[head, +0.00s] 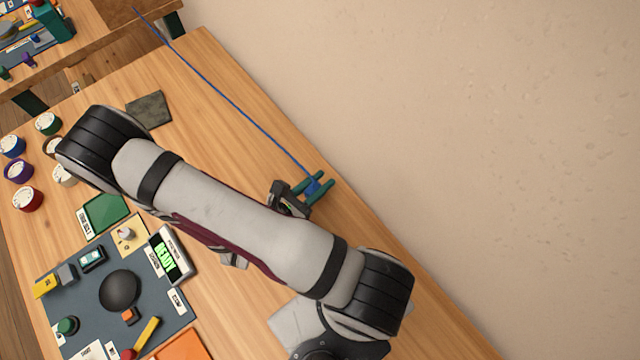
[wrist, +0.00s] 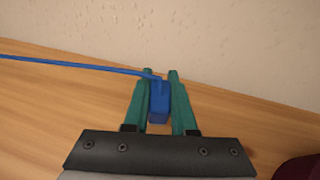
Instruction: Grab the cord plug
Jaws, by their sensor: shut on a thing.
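The blue cord plug (wrist: 159,103) sits between the two green fingers of my gripper (wrist: 160,98) in the wrist view. The fingers are shut on it. In the head view the plug (head: 312,187) shows as a small blue block between the green fingertips of my gripper (head: 322,185), near the table's wall-side edge. A thin blue cord (head: 225,95) runs from the plug up and left to the far end of the table. The cord also leaves to the left in the wrist view (wrist: 70,64). I cannot tell whether the plug touches the table.
The wooden table (head: 205,60) is bare around my gripper, with a plain wall (head: 480,150) close on the right. A dark panel (head: 75,280) with a READY display (head: 168,255) lies lower left. Several round colored pots (head: 27,199) stand at the left edge. A dark square pad (head: 150,109) lies beyond my arm.

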